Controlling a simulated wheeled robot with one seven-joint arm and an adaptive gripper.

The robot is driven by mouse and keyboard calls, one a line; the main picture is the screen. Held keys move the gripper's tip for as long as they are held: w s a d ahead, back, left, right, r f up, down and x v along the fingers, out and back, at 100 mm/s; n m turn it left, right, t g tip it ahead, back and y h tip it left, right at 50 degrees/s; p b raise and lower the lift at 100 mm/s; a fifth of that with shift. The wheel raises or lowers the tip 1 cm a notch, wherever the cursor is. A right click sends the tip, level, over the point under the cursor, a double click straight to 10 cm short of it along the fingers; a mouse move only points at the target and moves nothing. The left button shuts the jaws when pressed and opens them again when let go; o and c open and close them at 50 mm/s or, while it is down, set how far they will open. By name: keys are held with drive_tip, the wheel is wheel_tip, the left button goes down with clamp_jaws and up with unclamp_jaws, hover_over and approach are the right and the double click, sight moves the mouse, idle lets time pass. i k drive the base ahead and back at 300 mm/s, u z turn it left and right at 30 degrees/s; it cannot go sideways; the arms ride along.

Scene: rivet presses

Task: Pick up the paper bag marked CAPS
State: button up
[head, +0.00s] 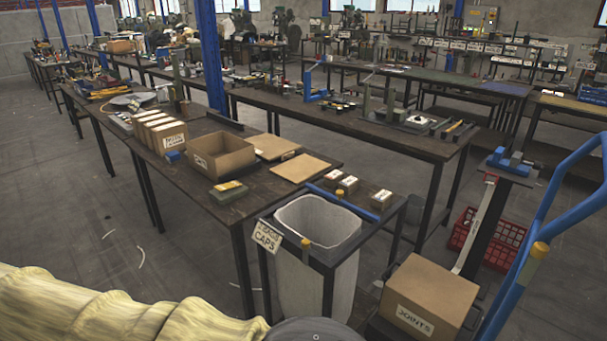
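A tag reading CAPS (267,237), with a smaller line above it that I cannot read surely, hangs at the corner of a dark metal stand (328,268). An open pale grey-white bag or liner (318,222) hangs inside this stand, its mouth facing up. I cannot tell whether it is paper, and its inside looks empty as far as I can see. No other thing with a CAPS mark is readable. My gripper is not in view. A dark grey rounded part (312,331), which may be mine, shows at the bottom edge below the stand.
A long dark workbench (240,205) bears an open cardboard box (220,155) and several cartons. A box marked JOINTS (427,297) and a blue tubular rail (545,235) stand right. Pale yellowish folded material (110,310) fills the lower left.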

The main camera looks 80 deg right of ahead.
sight(331, 180)
drive_tip(key=z, duration=0.05)
drive_tip(key=i, duration=1.7)
drive_tip(key=z, duration=3.05)
